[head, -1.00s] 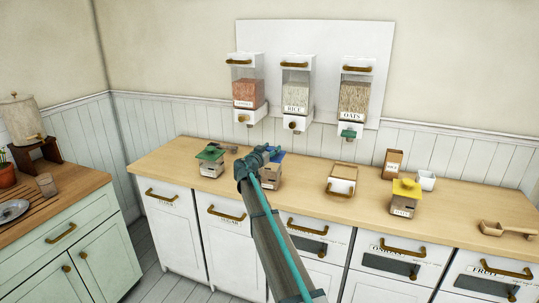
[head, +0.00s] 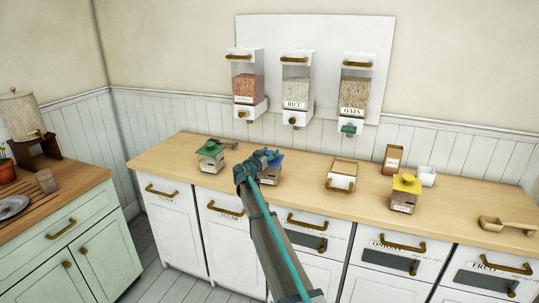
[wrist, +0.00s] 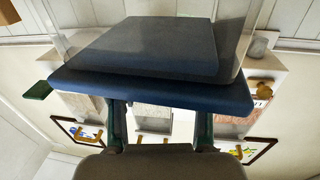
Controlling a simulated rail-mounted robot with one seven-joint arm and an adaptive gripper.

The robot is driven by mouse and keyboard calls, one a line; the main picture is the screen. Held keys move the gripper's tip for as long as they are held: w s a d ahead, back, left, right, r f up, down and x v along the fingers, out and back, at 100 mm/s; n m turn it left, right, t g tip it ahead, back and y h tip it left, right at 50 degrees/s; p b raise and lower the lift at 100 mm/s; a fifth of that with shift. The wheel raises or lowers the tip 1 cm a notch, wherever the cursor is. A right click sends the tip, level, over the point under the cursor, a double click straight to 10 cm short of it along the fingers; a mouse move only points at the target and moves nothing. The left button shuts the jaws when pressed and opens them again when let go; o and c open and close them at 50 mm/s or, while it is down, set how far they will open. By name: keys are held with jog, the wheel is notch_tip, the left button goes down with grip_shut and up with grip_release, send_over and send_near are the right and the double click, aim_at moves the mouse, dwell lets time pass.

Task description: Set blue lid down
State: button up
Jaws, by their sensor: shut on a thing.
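The blue lid (wrist: 150,90) fills the upper middle of the wrist view, close to the camera. It also shows in the head view (head: 276,154), partly hidden by my gripper (head: 256,162). The two fingers of my gripper (wrist: 161,108) are shut on the lid. A small pale canister (head: 271,175) stands on the counter under the lid, partly hidden by my arm. Lid and canister overlap in the head view, and I cannot tell whether they touch.
A green-lidded canister (head: 211,160) stands to the left on the wooden counter (head: 310,178). A pale box with a brass handle (head: 341,175) and a yellow-lidded canister (head: 405,195) stand to the right. Three wall dispensers hang behind, including the rice one (head: 296,92).

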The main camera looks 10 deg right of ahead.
jog(key=shift+f, duration=0.1)
jog(key=o, duration=1.2)
jog(key=p, duration=0.3)
jog(key=shift+r, duration=0.25)
jog(key=s+a+b, duration=0.1)
jog(key=s+f+b, duration=0.1)
jog(key=s+b, duration=0.1)
jog(key=shift+s+a, duration=0.1)
jog(key=shift+a, duration=0.3)
jog(key=v, duration=0.2)
jog(key=b+v, duration=0.1)
jog(key=v, duration=0.1)
jog(key=b+v, duration=0.1)
jog(key=v, duration=0.1)
jog(key=shift+s+r, duration=0.15)
jog(key=shift+r, duration=0.2)
jog(key=shift+o, duration=0.5)
jog(key=shift+s+a+r, duration=0.1)
jog(key=shift+s+a, duration=0.2)
jog(key=shift+s, duration=0.1)
